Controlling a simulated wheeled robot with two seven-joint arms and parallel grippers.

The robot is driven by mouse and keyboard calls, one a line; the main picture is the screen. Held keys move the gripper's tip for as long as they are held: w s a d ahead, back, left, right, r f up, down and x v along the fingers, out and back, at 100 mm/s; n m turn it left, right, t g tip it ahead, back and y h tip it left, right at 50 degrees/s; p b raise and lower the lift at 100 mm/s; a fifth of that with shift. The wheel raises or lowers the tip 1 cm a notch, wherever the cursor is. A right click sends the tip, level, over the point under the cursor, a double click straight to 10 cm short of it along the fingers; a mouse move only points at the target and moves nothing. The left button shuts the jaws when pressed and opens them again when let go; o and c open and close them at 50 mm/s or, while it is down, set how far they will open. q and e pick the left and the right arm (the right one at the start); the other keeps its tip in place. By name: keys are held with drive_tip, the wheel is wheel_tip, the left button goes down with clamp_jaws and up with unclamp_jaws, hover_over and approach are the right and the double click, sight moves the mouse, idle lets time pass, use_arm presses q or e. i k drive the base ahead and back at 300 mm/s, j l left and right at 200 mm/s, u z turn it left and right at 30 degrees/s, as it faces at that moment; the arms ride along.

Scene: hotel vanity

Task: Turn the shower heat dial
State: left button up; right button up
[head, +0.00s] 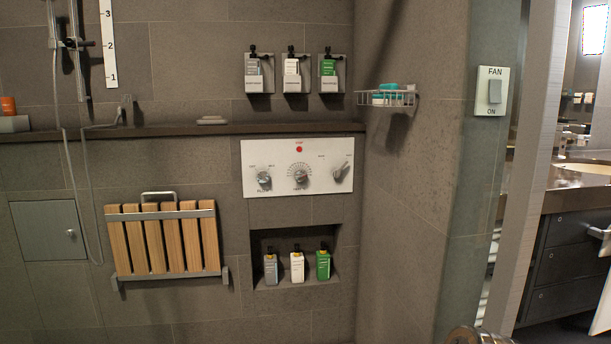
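A white control panel (260,184) is on the tiled back wall, above the niche. It carries three metal controls. The left knob (264,179) and the larger middle dial (300,174) have printed marks around them. A red dot (299,149) sits above the middle dial. The right control (342,172) has a lever slanting up to the right. The labels are too small to read, so I cannot tell for sure which one is the heat dial. Neither of my grippers shows in the head view, and nothing touches the panel.
A dark ledge (190,131) runs above the panel. A folded slatted seat (165,238) hangs at the left. A niche (262,243) below holds three bottles. A wire basket (386,99) juts from the right side wall. A rounded metal thing (478,336) shows at the bottom right.

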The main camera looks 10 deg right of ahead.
sight(300, 174)
drive_tip(key=i+l+u, duration=0.1)
drive_tip(key=i, duration=1.75)
